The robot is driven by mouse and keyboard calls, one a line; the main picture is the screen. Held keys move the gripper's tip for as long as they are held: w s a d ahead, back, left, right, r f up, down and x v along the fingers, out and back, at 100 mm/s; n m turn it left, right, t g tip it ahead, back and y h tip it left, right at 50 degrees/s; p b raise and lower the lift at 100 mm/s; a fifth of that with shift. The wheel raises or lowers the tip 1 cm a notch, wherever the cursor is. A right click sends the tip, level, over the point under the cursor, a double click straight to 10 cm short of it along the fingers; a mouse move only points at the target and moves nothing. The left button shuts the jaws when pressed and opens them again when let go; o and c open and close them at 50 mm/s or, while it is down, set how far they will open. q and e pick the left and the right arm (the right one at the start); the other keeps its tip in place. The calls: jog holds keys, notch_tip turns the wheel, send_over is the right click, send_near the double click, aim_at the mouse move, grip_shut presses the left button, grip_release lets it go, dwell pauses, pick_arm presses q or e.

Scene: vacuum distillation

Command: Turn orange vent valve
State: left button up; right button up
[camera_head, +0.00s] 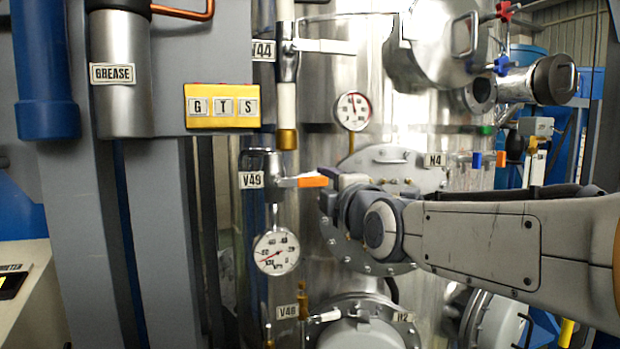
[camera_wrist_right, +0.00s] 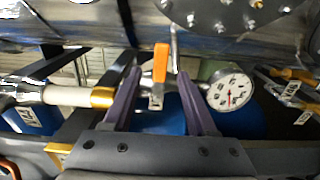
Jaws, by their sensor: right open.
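The orange vent valve handle (camera_head: 313,181) points right from the valve labelled V49 (camera_head: 252,180) in the head view. My right gripper (camera_head: 328,193) is beside the handle's tip, its arm coming in from the right. In the right wrist view the orange handle (camera_wrist_right: 160,63) shows between the two purple fingers of my open right gripper (camera_wrist_right: 158,76), with a gap on each side. I cannot tell how deep the handle lies between the fingers. My left gripper is not in view.
A pressure gauge (camera_head: 276,251) hangs below the valve, and another gauge (camera_head: 353,111) is above. A white-handled valve V44 (camera_head: 322,46) is higher up. A bolted round flange (camera_head: 388,163) is behind my right gripper. A grey column (camera_head: 68,240) stands at left.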

aim_at(315, 181)
jog(key=p+x, duration=0.4)
jog(key=x, duration=0.5)
jog(key=shift+w+p, duration=0.1)
jog(key=shift+p, duration=0.3)
jog(key=shift+w+a+f, duration=0.1)
jog(key=shift+w+a, duration=0.05)
jog(key=shift+w, duration=0.25)
jog(key=shift+c, duration=0.3)
grip_shut()
